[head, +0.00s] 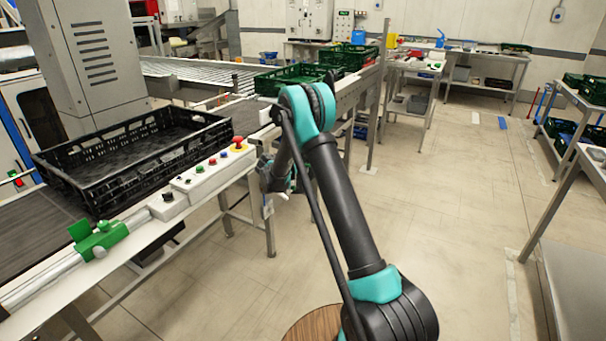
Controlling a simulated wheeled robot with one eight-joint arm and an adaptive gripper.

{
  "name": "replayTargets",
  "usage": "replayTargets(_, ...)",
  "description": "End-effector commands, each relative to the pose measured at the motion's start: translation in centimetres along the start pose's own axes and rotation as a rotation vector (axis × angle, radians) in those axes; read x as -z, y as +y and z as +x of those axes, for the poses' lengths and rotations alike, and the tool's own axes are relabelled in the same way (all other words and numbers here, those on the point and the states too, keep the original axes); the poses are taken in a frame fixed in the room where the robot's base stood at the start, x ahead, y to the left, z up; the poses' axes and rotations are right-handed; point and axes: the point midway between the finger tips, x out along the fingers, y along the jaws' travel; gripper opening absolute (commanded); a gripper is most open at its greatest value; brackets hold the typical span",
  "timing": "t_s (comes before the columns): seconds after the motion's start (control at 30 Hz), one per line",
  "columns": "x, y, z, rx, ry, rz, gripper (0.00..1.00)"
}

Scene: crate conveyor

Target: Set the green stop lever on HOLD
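A green lever (80,230) with a green clamp-like body (103,240) sits on a pale rail along the conveyor's near edge, at the lower left. No HOLD marking is readable from here. My gripper (275,198) hangs beyond the control strip's right end, well right of the lever and apart from it. My own arm partly hides the gripper, and its finger opening is too small to judge.
A black crate (75,175) stands on the dark belt (40,222) behind the lever. A control strip (215,172) with several buttons and a red mushroom button (238,143) lies between lever and gripper. Green crates (290,78) stand farther back. Open floor (470,230) lies right.

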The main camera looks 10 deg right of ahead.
Motion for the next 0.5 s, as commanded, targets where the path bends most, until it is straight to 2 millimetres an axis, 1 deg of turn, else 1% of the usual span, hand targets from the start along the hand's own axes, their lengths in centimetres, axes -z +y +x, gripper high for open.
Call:
replayTargets(0.07, -0.24, 0.04, -0.13, 0.022, 0.001, -0.037, 0.00)
replayTargets(0.5, -0.82, -0.08, -0.49, 0.019, 0.001, -0.033, 0.00)
